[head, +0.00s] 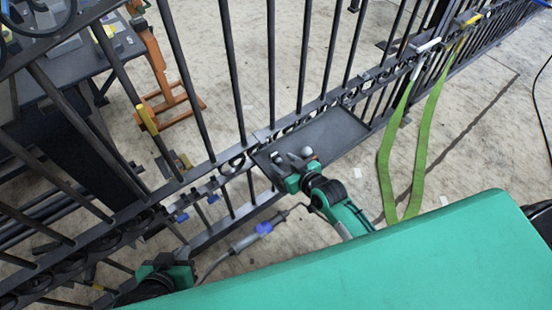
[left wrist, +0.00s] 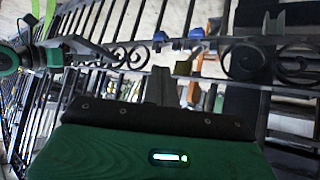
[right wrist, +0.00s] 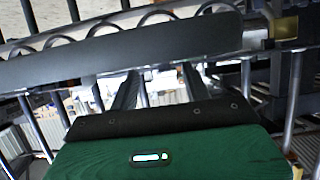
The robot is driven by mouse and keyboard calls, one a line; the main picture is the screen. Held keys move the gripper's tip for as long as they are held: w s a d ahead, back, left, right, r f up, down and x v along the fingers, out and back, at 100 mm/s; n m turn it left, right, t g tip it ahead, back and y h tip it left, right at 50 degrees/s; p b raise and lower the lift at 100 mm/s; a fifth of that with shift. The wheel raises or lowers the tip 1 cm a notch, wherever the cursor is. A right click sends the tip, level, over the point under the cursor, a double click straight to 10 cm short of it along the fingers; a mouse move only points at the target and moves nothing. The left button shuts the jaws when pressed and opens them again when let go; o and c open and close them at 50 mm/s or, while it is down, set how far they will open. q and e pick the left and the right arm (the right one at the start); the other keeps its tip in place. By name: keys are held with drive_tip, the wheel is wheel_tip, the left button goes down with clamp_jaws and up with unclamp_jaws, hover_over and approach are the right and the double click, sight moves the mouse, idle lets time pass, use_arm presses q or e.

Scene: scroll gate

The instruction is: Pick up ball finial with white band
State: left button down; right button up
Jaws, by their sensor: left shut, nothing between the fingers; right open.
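A dark shelf tray (head: 338,133) is fixed on the gate rail in the head view. Small grey rounded pieces stand at its near left end, among them a pale-topped ball (head: 307,152); I cannot clearly make out a white band on it. My right gripper (head: 291,176) is at that end of the tray, close to these pieces, and it is open. In the right wrist view its fingers (right wrist: 118,92) are apart with nothing seen held, and the tray edge (right wrist: 130,57) crosses in front. My left gripper (head: 163,268) is low by the gate; its fingers (left wrist: 161,86) are shut and empty.
The black gate (head: 237,75) with its scroll rail runs diagonally across the head view. Green straps (head: 424,140) hang from it at right. An orange stand (head: 160,75) and a cluttered bench are behind it.

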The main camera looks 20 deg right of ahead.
sight(277, 157)
drive_tip(key=b+x, duration=0.1)
drive_tip(key=x, duration=0.3)
drive_tip(key=shift+w+d+f, duration=0.1)
drive_tip(key=shift+w+f, duration=0.05)
drive_tip(key=shift+w, duration=0.15)
drive_tip(key=shift+w+f, duration=0.1)
drive_tip(key=shift+w, duration=0.2)
use_arm(q)
drive_tip(key=d+t, duration=0.1)
drive_tip(key=w+d+h, duration=0.1)
drive_tip(key=shift+d+t, duration=0.35)
drive_tip(key=shift+t, duration=0.05)
use_arm(e)
clamp_jaws()
